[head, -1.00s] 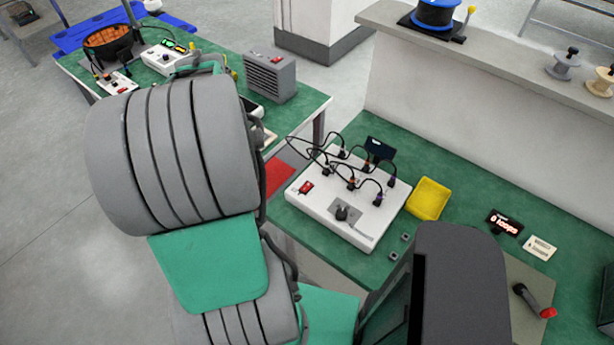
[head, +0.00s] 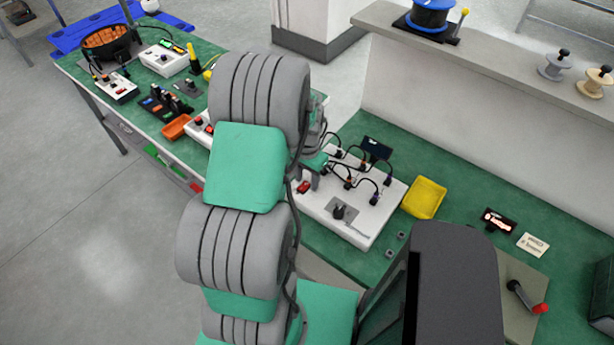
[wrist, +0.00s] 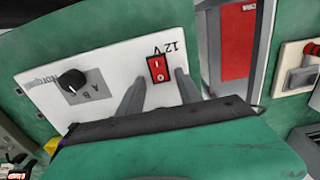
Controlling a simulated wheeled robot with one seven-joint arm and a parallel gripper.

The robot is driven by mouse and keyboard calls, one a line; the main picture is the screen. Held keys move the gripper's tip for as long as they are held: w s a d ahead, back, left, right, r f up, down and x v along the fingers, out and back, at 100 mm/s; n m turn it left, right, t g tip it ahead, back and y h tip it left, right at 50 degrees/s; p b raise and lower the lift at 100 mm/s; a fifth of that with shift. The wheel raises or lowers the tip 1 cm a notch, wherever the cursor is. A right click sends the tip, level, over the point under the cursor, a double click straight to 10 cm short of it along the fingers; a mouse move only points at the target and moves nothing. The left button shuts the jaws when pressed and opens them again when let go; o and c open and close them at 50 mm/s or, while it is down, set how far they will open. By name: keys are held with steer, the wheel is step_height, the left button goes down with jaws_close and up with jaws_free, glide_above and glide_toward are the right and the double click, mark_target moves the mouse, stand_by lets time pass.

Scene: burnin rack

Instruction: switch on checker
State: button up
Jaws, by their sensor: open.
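The checker (head: 365,222) is a white box on the green bench, with a black knob (head: 338,212) and several black leads plugged into its top. Its red rocker switch (head: 303,187), marked I and O beside "12 V", sits near the left edge. In the wrist view the switch (wrist: 158,68) lies between the two grey fingers of my gripper (wrist: 162,78). The gripper is open and empty, close over the box's edge. I cannot tell whether the fingers touch the panel. The wrist view also shows the knob (wrist: 72,82) on a grey A/B plate.
A yellow tray (head: 425,198) stands right of the checker, with a small display (head: 498,221) and a white card (head: 533,245) beyond. A second bench at the left carries an orange tray (head: 176,126) and several devices. A raised ledge (head: 480,70) runs behind.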

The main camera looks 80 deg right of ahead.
jaws_close()
stand_by(0.3)
stand_by(0.3)
steer(key=shift+w+a+f+g+h+b, duration=0.1)
steer(key=shift+w+a+g+h+b, duration=0.15)
steer(key=shift+h+b, duration=0.55)
steer(key=shift+s+a+g+h+b, duration=0.15)
steer(key=shift+g+h+b, duration=0.2)
steer(key=shift+h+b, duration=0.3)
steer(key=shift+r, duration=0.2)
jaws_free()
